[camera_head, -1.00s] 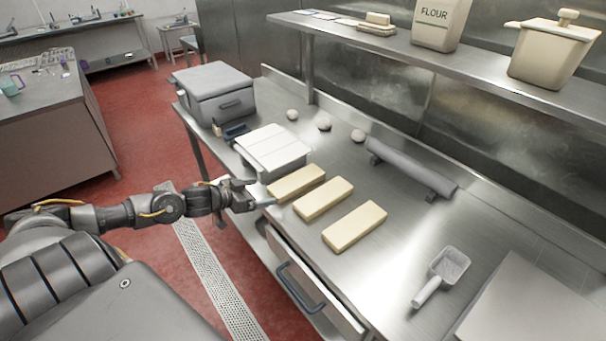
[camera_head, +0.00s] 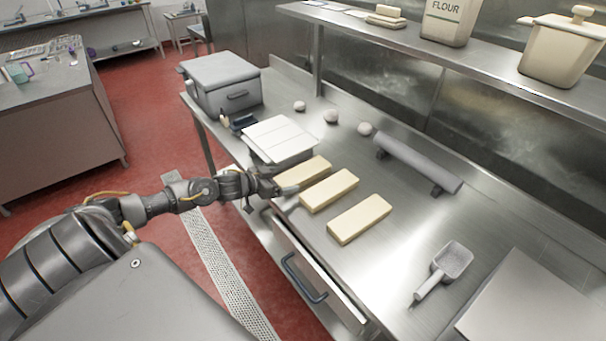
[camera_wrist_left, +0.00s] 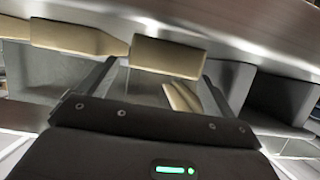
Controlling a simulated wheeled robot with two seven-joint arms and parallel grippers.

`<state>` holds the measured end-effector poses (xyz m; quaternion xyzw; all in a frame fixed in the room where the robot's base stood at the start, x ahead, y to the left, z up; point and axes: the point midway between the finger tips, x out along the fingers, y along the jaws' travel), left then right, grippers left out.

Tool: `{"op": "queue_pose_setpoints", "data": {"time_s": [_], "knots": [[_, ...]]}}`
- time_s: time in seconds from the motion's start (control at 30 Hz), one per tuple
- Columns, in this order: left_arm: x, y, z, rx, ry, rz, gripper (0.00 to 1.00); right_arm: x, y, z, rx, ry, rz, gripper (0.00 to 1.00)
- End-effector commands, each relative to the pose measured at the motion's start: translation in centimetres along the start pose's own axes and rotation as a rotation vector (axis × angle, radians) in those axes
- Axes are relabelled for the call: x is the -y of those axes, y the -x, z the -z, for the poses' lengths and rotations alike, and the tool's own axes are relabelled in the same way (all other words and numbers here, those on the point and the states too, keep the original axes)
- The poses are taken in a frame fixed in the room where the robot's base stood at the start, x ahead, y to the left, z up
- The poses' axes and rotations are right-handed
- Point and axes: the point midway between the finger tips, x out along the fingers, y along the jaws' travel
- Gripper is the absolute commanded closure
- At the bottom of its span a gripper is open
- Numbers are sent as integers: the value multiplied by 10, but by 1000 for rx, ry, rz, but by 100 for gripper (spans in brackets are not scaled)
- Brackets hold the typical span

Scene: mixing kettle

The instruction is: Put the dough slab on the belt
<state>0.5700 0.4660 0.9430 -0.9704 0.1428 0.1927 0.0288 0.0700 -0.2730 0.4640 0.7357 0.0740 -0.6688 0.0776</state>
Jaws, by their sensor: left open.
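Three pale yellow dough slabs lie in a row on the steel table: the left slab (camera_head: 306,170), the middle slab (camera_head: 329,190) and the right slab (camera_head: 360,218). My left gripper (camera_head: 283,182) is open at the table's front edge, close to the near end of the left slab; I cannot tell whether it touches. The left wrist view shows a slab (camera_wrist_left: 168,55) beyond my open fingers, with nothing held. A low unit with a white segmented top (camera_head: 279,137) stands just behind the left slab; I cannot tell for sure if this is the belt. My right gripper is not in view.
A grey roller (camera_head: 417,163) on supports and several dough balls (camera_head: 331,117) lie along the back. A grey lidded box (camera_head: 221,83) stands at the far left end. A scoop (camera_head: 444,268) lies at the right. A drawer handle (camera_head: 303,279) juts out in front.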

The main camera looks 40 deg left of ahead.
Motion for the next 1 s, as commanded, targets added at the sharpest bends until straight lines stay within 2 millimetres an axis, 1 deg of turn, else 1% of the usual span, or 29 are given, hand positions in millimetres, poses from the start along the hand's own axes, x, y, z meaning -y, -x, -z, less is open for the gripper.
{"op": "queue_pose_setpoints", "data": {"time_s": [0.03, 0.1, 0.2, 0.3, 0.4, 0.57, 0.67, 1.0], "knots": [[0, -7, 5, -4, 3, -1, 9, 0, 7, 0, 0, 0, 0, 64], [1, -17, 6, -3, 3, 0, 9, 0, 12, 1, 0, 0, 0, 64], [1, -31, 4, -3, 3, 1, 9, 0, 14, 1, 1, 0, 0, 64], [1, -39, 3, -2, 1, 0, 9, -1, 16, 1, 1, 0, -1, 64], [1, -42, 2, -2, 0, 0, 9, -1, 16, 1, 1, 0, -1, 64], [1, -42, 2, -1, 0, 0, 9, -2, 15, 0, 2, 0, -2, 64], [1, -42, 2, -1, 0, 0, 20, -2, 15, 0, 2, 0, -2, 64], [1, -42, 2, -1, 0, 0, 64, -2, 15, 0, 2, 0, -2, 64]]}}
